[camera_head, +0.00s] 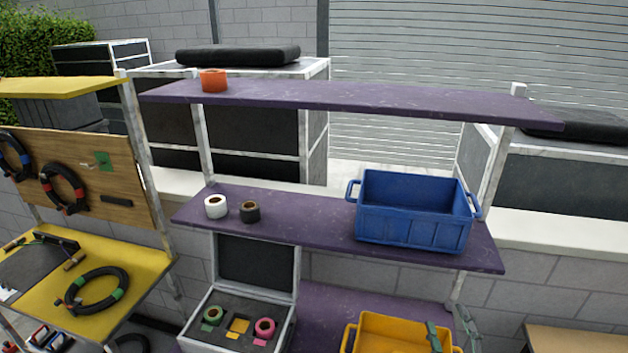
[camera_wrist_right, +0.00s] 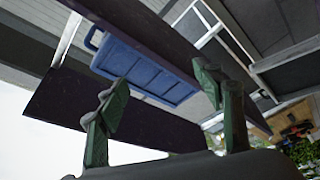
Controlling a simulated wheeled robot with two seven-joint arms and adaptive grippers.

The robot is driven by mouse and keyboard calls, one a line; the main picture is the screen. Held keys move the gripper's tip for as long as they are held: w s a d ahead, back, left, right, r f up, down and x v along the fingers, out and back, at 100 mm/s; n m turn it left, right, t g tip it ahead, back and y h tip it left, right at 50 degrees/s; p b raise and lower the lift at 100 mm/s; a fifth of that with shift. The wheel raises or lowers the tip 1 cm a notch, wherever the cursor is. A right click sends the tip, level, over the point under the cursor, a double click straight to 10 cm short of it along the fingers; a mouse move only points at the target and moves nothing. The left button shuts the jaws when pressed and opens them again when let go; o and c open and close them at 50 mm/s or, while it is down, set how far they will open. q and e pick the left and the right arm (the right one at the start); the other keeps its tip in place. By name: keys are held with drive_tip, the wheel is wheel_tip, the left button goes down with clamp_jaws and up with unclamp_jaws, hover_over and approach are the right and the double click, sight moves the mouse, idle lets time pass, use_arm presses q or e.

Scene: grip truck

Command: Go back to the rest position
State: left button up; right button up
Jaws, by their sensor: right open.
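My right gripper (camera_head: 449,326) shows at the lower right of the head view, in front of the shelf's lower part. Its green fingers are apart with nothing between them. In the right wrist view the same open gripper (camera_wrist_right: 160,86) points up towards the underside of the shelf and the blue crate. The blue crate (camera_head: 412,226) stands on the middle purple board (camera_head: 300,226), above my right gripper in the head view. The crate also shows in the wrist view (camera_wrist_right: 140,68). My left gripper is not in view.
A white and a black tape roll (camera_head: 250,212) stand on the middle board, an orange roll (camera_head: 214,80) on the top board. A yellow workbench (camera_head: 130,285) stands left.

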drive_tip(key=s+d+f+m+g+h, duration=0.2)
drive_tip(key=s+d+f+m+g, duration=0.1)
drive_tip(key=f, duration=0.4)
drive_tip(key=s+d+f+m+g+h, duration=0.1)
drive_tip(key=s+d+f+m+g, duration=0.15)
drive_tip(key=f, duration=0.45)
drive_tip(key=s+d+f+m+g+h, duration=0.2)
drive_tip(key=s+d+f+m+g, duration=0.15)
drive_tip(key=f, duration=0.45)
drive_tip(key=s+a+f+m+g+y, duration=0.1)
drive_tip(key=s+a+f+g+y, duration=0.2)
drive_tip(key=s+f, duration=0.45)
drive_tip(key=s+a+f+m+g, duration=0.2)
drive_tip(key=s+f+g, duration=0.3)
drive_tip(key=s+f, duration=0.3)
wheel_tip(320, 180, down, 27)
drive_tip(key=s+a+b, duration=0.1)
drive_tip(key=b, duration=0.1)
drive_tip(key=s+f+n+g+b, duration=0.1)
drive_tip(key=s+f+g, duration=0.1)
drive_tip(key=s+f, duration=1.8)
wheel_tip(320, 180, down, 3)
drive_tip(key=shift+a+r+n+y+b, duration=0.1)
drive_tip(key=shift+a+n+y+b, duration=0.2)
drive_tip(key=shift+y+b, duration=0.1)
